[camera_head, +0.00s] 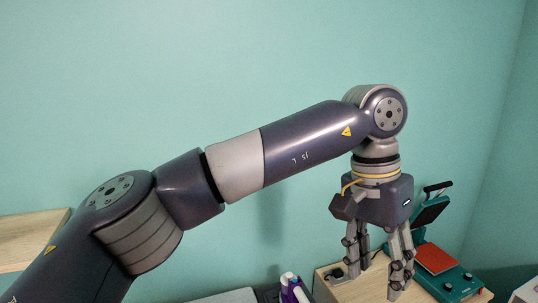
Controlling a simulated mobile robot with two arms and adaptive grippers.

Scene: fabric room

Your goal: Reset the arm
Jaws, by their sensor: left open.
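My left arm comes in from the lower left and reaches across to the right, its elbow raised in front of the wall. My left gripper (376,268) hangs down at the arm's end with its fingers apart and nothing between them. The fingers point down over the wooden surface (335,292) at the lower right. Whether the fingertips touch that surface I cannot tell. My right gripper is not in view.
A green press-like machine (452,281) with a black handle and a red pad stands right of the gripper, close to its fingers. A purple and white object (293,290) is at the bottom edge. A wooden shelf (28,238) is at the left. The teal wall is bare above.

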